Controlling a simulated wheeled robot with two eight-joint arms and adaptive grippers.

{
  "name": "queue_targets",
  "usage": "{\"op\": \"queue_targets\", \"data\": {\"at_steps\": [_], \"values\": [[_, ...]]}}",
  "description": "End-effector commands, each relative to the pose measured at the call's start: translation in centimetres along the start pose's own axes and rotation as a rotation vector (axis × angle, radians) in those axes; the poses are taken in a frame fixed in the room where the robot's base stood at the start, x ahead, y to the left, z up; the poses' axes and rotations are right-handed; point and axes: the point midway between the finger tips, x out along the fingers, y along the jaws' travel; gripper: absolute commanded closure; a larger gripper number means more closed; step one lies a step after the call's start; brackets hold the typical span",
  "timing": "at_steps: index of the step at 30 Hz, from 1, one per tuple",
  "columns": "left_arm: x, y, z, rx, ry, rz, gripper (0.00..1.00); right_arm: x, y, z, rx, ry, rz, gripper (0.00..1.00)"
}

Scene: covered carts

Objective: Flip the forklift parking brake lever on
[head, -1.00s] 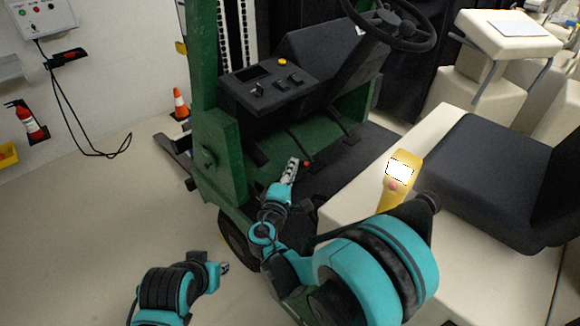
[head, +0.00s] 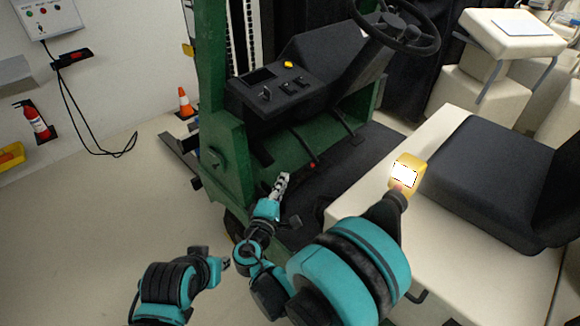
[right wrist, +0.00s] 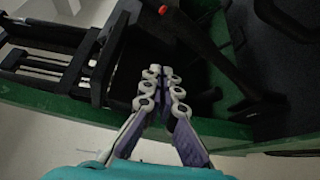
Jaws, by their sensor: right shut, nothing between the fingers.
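A black lever with a red tip (head: 312,165) shows low in the forklift's footwell in the head view. In the right wrist view the lever (right wrist: 210,60) slants across the top, its red end at the upper middle. My right gripper (head: 283,180) is shut and empty, left of and slightly below the red tip in the head view, with a gap between them. Its closed fingers (right wrist: 162,88) show in the right wrist view, apart from the lever. My left gripper (head: 224,263) is low in the head view, away from the forklift; its jaws are too small to read.
The green forklift frame (head: 222,150) and black dashboard (head: 275,92) stand behind my right gripper. A steering wheel (head: 400,30) is above.

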Motion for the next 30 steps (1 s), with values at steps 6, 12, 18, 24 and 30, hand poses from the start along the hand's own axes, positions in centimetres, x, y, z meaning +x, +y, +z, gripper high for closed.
{"op": "queue_targets", "data": {"at_steps": [6,12,18,24,30], "values": [[-0.3,0.0,-0.2,0.000,0.000,0.000,0.72,-2.3,-0.5,-0.3,0.000,0.003,0.000,1.00],[-0.3,0.0,-0.2,0.000,0.000,0.000,0.72,-2.6,-0.6,-0.3,0.000,0.002,0.001,1.00],[-0.3,0.0,-0.2,0.000,0.000,0.000,0.72,-2.6,-0.6,-0.3,0.000,0.003,0.001,1.00],[-0.3,0.0,-0.2,0.000,0.000,0.000,0.72,-2.5,-0.6,-0.2,0.001,0.001,-0.002,1.00],[-0.3,0.0,-0.2,0.000,0.000,0.000,0.72,-0.8,-0.2,4.1,0.080,-0.066,-0.124,1.00]]}}
